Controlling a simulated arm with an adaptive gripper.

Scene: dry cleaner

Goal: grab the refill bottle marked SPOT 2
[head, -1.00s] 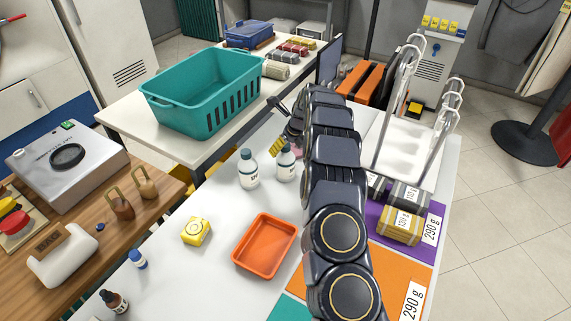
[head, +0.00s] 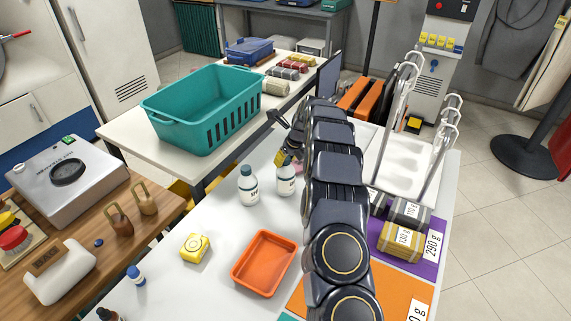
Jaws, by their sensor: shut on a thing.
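Two white refill bottles with grey-green caps stand side by side on the white table. The left bottle (head: 248,187) stands clear of my gripper. The right bottle (head: 286,183) is directly below and in front of my gripper (head: 284,158). Both labels are too small to read, so I cannot tell which is SPOT 2. My gripper, with yellow-and-black striped marks, is at the right bottle's cap and appears shut on that bottle. The cap is partly covered, and my arm hides the area to the right. The right bottle looks upright and at about table level.
An orange tray (head: 266,262) and a yellow block (head: 194,247) lie in front of the bottles. A teal basket (head: 205,105) stands on the table behind. A white rack (head: 405,160) and weight-marked packs (head: 403,240) are right of my arm.

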